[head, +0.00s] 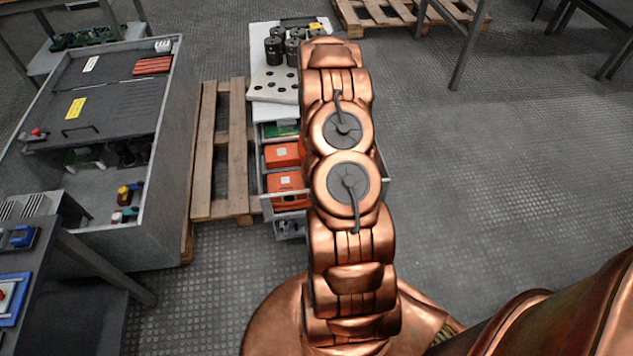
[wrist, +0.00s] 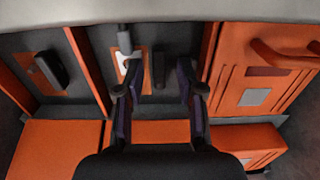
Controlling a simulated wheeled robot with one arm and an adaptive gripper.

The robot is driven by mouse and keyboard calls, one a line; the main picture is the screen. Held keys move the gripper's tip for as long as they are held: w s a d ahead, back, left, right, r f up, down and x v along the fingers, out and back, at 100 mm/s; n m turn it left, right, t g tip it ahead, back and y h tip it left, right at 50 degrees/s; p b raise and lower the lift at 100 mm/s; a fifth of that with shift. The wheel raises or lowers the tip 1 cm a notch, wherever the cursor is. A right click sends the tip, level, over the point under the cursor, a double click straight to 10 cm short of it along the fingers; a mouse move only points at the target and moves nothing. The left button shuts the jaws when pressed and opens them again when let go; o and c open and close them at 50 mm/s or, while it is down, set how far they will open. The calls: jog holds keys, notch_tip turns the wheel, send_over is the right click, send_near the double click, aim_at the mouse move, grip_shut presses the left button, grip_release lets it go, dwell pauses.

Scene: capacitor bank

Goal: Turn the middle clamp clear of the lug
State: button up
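In the wrist view, my gripper (wrist: 159,78) is open, with its two dark fingers spread apart. A black upright bar, apparently the middle clamp (wrist: 158,66), shows in the gap between the fingertips. I cannot tell whether a finger touches it. Left of it is a pale metal piece that may be the lug (wrist: 122,64), with a grey cylinder (wrist: 124,38) above it; the left finger partly hides this area. Another black clamp (wrist: 52,68) sits tilted on an orange plate in the left bay. In the head view my own arm hides my gripper.
Orange dividers (wrist: 88,72) and (wrist: 210,45) flank the middle bay. An orange cover with a handle (wrist: 265,70) fills the right side. In the head view, a grey cabinet (head: 170,110) and a pallet (head: 205,150) stand left; open floor (head: 500,190) lies right.

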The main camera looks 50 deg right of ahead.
jog(key=shift+r, duration=4)
